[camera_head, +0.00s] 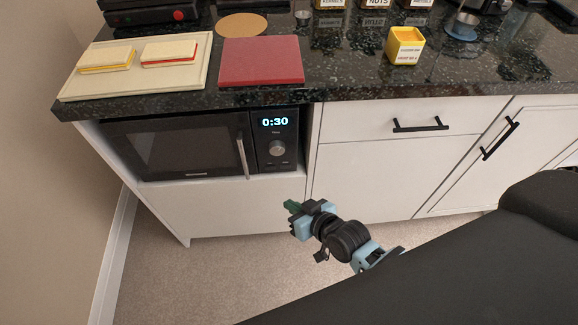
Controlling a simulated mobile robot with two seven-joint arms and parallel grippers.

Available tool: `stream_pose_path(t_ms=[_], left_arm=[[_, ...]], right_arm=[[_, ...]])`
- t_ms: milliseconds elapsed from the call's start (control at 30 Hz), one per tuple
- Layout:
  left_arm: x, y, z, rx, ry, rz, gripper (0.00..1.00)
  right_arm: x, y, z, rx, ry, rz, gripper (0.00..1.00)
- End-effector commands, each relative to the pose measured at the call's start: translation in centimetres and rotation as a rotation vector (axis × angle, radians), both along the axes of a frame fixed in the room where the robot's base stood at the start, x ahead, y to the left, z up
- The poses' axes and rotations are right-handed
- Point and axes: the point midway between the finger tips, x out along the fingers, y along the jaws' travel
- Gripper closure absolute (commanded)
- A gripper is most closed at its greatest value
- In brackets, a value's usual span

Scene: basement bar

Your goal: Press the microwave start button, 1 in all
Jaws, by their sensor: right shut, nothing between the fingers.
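The black microwave (185,147) sits in an open niche under the counter at the left, its door shut. Its control panel (276,140) is on the right side, with a lit display (275,122) reading 0:30 and a round knob (277,148). Small marks show by the knob; I cannot tell which is the start button. My right gripper (292,207) is shut and empty, in front of the white cabinet, below and slightly right of the panel, apart from it. My left gripper is not in view.
The dark stone counter (350,75) overhangs the microwave. On it are a cutting board (140,90) with two sandwiches, a red board (261,62) and a yellow box (404,46). A drawer handle (420,125) protrudes at right. The carpet (230,270) in front is clear.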

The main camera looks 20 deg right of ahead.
Motion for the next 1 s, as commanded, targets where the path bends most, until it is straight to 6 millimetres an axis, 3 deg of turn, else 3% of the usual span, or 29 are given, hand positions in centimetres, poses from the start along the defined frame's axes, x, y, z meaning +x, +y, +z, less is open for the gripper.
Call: stream_pose_path(t_ms=[433,767,1000], left_arm=[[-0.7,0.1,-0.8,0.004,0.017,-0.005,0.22],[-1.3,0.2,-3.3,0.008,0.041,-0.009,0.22],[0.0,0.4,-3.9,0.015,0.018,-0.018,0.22]], right_arm=[[0.8,-0.3,-0.1,-0.002,0.001,0.0,1.0],[4.6,-1.4,-0.3,-0.002,0.0,-0.001,1.0],[7.1,-2.1,-0.1,-0.002,-0.001,0.0,1.0]])
